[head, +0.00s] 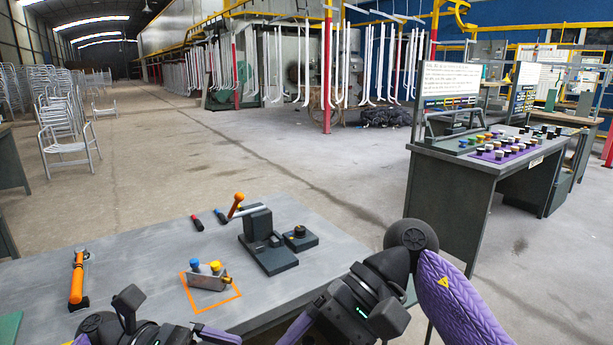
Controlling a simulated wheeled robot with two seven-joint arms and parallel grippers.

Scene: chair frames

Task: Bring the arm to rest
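Both of my arms show in the head view, black and purple. Parts of my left arm show at the lower left, in front of the table's near edge. My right arm bends at a round black joint at the lower right, and its forearm runs down and left toward the bottom edge. I see no fingertips of either gripper, so whether they are open or hold anything is hidden. The grey work table (140,260) lies in front of me, partly covered by my arms.
The table holds an orange-handled tool (77,278), a black lever fixture (268,240), and a small block with blue and yellow caps (207,276) inside an orange outline. A second bench (450,165) with colored caps stands right. Open floor lies beyond; stacked chair frames (62,110) stand left.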

